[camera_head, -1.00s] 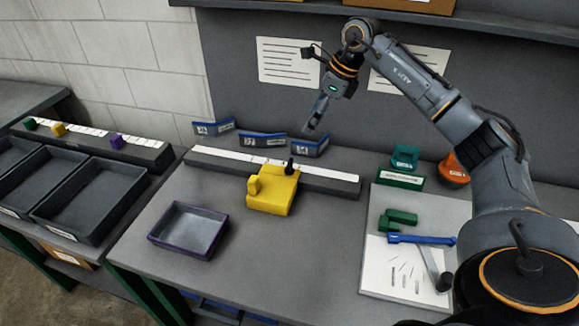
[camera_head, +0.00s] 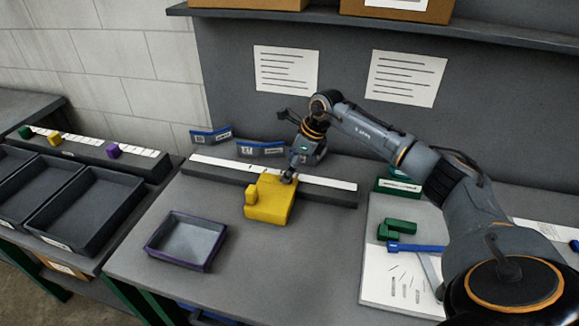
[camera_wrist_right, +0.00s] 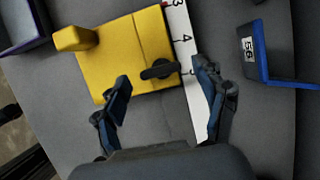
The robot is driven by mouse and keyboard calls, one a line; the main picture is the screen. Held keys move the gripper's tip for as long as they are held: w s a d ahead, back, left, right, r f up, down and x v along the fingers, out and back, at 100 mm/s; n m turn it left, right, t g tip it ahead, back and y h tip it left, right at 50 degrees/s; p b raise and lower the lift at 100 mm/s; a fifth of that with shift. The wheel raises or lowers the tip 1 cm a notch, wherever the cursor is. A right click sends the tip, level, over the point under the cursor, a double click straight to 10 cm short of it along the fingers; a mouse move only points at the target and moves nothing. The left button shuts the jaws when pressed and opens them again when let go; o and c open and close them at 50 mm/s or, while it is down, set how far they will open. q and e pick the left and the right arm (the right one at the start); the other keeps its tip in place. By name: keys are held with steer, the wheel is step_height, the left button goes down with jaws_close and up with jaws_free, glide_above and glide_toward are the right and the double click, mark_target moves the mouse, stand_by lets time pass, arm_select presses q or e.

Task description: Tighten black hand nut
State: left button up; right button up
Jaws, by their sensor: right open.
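The black hand nut (camera_wrist_right: 160,69), a small dark knob with a bar-like top, sits near the edge of the yellow block (camera_wrist_right: 125,50). The yellow block (camera_head: 268,203) also shows in the head view, against the grey rail with its white scale strip (camera_head: 220,165). My right gripper (camera_head: 289,176) is low over the block's back right corner and mostly hides the nut there. In the wrist view my right gripper (camera_wrist_right: 163,80) is open, with one finger on each side of the nut. No contact with the nut is visible. My left gripper is not in view.
A purple-rimmed tray (camera_head: 150,248) stands front left of the block. Blue label holders (camera_head: 260,149) stand behind the rail. The bench front is clear.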

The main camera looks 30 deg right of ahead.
steer(key=shift+w+a+f, duration=0.15)
steer(key=shift+w+f, duration=0.05)
steer(key=shift+f, duration=0.4)
steer(key=c, duration=1.2)
steer(key=shift+o, duration=0.2)
